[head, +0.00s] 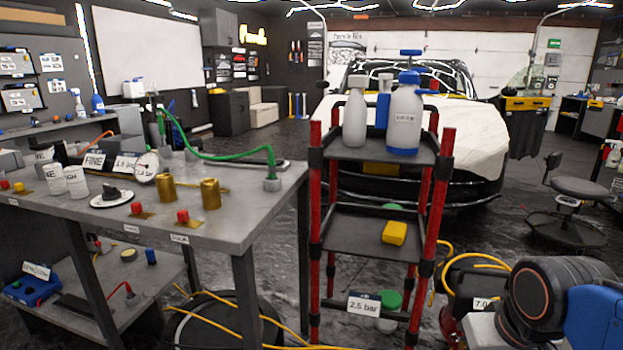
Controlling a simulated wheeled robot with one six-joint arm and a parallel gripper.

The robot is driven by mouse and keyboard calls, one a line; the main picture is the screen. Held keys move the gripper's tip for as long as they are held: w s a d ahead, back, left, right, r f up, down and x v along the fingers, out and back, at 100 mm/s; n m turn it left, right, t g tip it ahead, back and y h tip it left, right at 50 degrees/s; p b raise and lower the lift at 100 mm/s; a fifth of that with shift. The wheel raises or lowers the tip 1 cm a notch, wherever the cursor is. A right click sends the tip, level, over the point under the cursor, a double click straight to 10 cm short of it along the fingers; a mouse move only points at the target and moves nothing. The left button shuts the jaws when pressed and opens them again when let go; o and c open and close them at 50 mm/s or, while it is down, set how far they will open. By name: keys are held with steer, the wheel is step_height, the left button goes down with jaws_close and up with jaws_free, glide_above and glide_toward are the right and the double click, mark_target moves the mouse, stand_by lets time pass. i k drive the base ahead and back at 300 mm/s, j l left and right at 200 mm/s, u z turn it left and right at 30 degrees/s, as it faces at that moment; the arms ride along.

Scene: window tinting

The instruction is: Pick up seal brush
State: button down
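I cannot make out a seal brush for certain in the head view. The grey workbench (235,207) at the left carries small items, among them a black-knobbed piece on a white disc (112,198), two brass cylinders (210,193) and small red-topped pieces (183,216). Upright tools (160,125) stand at the bench's back edge beside a green hose (215,156); their kind is too small to tell. My gripper is not in view, so its opening and any contact are hidden.
A red-posted cart (345,222) with bottles on top and a yellow block (394,232) below stands right of the bench. Yellow hoses (220,300) lie low by the bench and cart. A covered car (475,140) and a stool (582,188) are behind.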

mark_target(150, 255)
steer(key=u, duration=1.25)
